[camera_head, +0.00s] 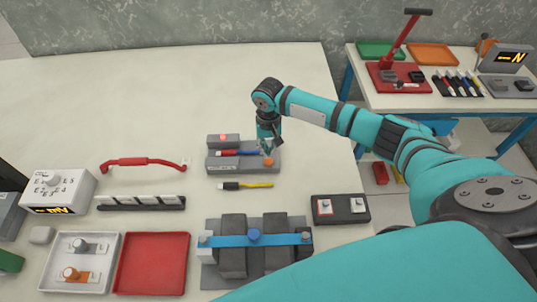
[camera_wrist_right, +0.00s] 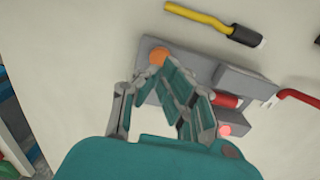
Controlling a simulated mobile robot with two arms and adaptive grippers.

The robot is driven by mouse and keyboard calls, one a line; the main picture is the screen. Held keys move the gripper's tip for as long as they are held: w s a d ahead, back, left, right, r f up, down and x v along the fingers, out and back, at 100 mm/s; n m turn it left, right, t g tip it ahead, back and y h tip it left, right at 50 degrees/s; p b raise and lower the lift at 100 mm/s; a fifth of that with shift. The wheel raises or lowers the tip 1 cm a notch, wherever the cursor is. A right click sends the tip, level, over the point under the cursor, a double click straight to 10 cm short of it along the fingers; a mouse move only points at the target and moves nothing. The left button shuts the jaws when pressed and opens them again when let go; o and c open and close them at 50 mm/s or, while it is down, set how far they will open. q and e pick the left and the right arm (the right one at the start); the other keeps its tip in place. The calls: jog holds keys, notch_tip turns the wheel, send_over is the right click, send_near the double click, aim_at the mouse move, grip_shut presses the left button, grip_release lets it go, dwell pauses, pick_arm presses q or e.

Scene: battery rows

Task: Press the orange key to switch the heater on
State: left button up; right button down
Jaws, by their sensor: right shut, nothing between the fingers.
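The orange key (camera_head: 268,161) is a small round button on the right end of a grey heater unit (camera_head: 222,168). In the wrist view the key (camera_wrist_right: 158,57) shows just beyond my fingers, partly covered by them. My right gripper (camera_head: 270,149) is shut and empty, pointing down over the unit close to the key; I cannot tell whether it touches. A red lamp (camera_head: 223,138) at the unit's back left looks bright, and it also shows in the wrist view (camera_wrist_right: 224,130). A red and blue battery lies in the unit's slot. My left gripper is out of view.
A yellow and black pen-like piece (camera_head: 247,185) lies in front of the unit. A red handle (camera_head: 143,162), a red tray (camera_head: 152,263) and a blue-barred clamp fixture (camera_head: 254,239) stand nearby. The table behind the unit is clear. A second table (camera_head: 440,98) stands at the right.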

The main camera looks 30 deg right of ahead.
jog(key=shift+r+p, duration=0.4)
jog(key=shift+r, duration=0.3)
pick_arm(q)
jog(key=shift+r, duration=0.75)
pick_arm(e)
jog(key=shift+f, duration=0.1)
jog(key=shift+s+d+p, duration=0.2)
jog(key=shift+d+p, duration=0.25)
jog(key=shift+d, duration=0.05)
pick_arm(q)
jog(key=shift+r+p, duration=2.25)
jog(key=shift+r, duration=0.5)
pick_arm(e)
jog(key=s+d, duration=0.4)
jog(key=d, duration=0.4)
